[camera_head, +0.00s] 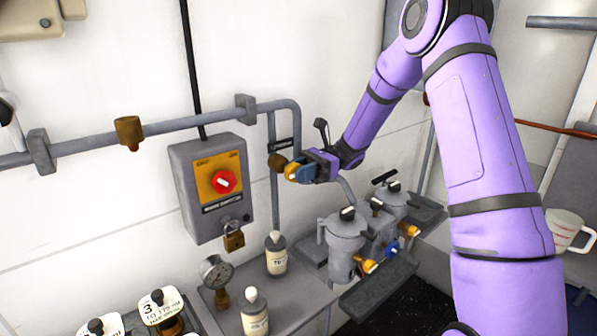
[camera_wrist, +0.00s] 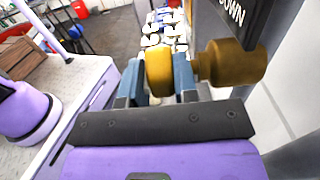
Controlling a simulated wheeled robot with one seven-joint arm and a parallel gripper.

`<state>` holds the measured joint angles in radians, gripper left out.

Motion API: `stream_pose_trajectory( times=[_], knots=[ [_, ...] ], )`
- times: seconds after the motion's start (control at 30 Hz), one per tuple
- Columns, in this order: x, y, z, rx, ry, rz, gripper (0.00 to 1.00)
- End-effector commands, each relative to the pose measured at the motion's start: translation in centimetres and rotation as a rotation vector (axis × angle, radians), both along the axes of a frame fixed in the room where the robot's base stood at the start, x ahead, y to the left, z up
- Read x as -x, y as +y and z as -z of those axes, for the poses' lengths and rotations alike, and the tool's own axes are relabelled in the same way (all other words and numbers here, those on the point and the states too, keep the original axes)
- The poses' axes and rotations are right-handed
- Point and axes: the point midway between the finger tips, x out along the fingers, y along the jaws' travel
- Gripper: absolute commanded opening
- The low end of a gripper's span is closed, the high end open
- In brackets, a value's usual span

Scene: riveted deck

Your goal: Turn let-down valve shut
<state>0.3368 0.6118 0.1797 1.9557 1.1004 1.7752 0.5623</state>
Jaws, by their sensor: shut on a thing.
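The let-down valve has a brass body (camera_head: 276,161) on the vertical pipe right of the switch box. The body also shows in the wrist view (camera_wrist: 235,62), beside a dark plate (camera_wrist: 228,14) whose visible lettering ends in "OWN". Its yellow knob (camera_wrist: 159,70) sits between the two blue fingers of my gripper (camera_wrist: 158,84). In the head view my gripper (camera_head: 301,173) reaches in from the right, with a bit of the yellow knob (camera_head: 290,172) showing past the fingers. My gripper is shut on the knob. The knob's turn angle cannot be read.
A grey switch box (camera_head: 208,219) with a red knob and padlock (camera_head: 233,237) hangs to the left. A white measuring jug (camera_head: 566,229) is far right.

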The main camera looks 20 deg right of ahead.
Motion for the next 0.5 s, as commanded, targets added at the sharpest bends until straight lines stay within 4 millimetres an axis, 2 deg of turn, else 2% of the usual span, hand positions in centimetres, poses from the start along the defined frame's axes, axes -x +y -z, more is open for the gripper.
stream_pose_trajectory(
  times=[0.07,0.1,0.2,0.5],
  knots=[
    [-0.04,-0.02,0.0,0.0,-0.001,0.001,0.04],
    [-0.04,-0.02,0.0,0.0,-0.001,0.001,0.3],
    [-0.03,-0.02,0.01,0.0,-0.001,0.001,0.53],
    [-0.05,-0.12,0.03,0.001,0.0,0.001,0.53]
  ],
)
